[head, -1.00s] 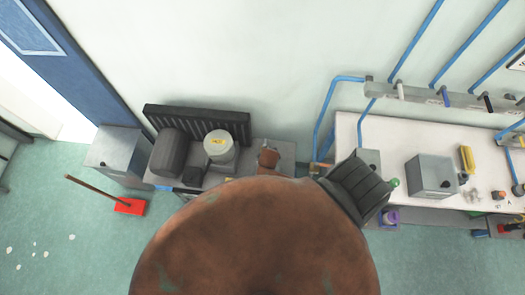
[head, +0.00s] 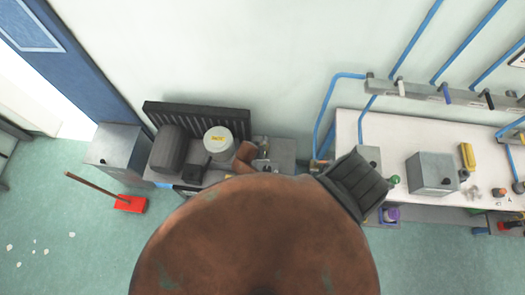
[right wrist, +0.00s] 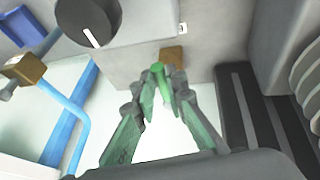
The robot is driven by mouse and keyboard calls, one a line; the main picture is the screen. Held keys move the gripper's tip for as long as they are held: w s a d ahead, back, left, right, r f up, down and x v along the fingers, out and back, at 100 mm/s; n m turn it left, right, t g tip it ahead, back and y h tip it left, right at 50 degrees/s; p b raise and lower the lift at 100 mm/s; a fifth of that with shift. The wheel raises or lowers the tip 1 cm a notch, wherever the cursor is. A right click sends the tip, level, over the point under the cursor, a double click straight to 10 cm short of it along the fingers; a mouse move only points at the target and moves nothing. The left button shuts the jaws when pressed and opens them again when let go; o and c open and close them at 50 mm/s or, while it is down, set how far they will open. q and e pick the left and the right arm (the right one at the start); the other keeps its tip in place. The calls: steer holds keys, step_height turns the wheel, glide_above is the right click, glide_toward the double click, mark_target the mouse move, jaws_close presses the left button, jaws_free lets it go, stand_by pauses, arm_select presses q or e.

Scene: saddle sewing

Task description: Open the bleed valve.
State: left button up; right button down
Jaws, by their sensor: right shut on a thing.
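In the right wrist view, my right gripper (right wrist: 164,76) has its two greenish jointed fingers drawn together at the tips. They are shut on a small green knob (right wrist: 158,68), which looks like the bleed valve. A brass-coloured block (right wrist: 172,55) sits just beyond it against a grey housing. The fingertips hide part of the knob, so its turn cannot be told.
Beside the gripper are a black knob with a white line (right wrist: 88,18), a blue pipe (right wrist: 72,115) and a dark slotted part (right wrist: 250,120). The head view shows a white workbench (head: 405,135) at right and a red broom (head: 130,204) on open floor at left.

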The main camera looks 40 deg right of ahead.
steer(key=shift+w, duration=0.1)
steer(key=c, duration=2)
jaws_free()
steer(key=shift+o, duration=0.2)
steer(key=shift+r, duration=0.15)
steer(key=v, duration=0.7)
steer(key=shift+r, duration=0.1)
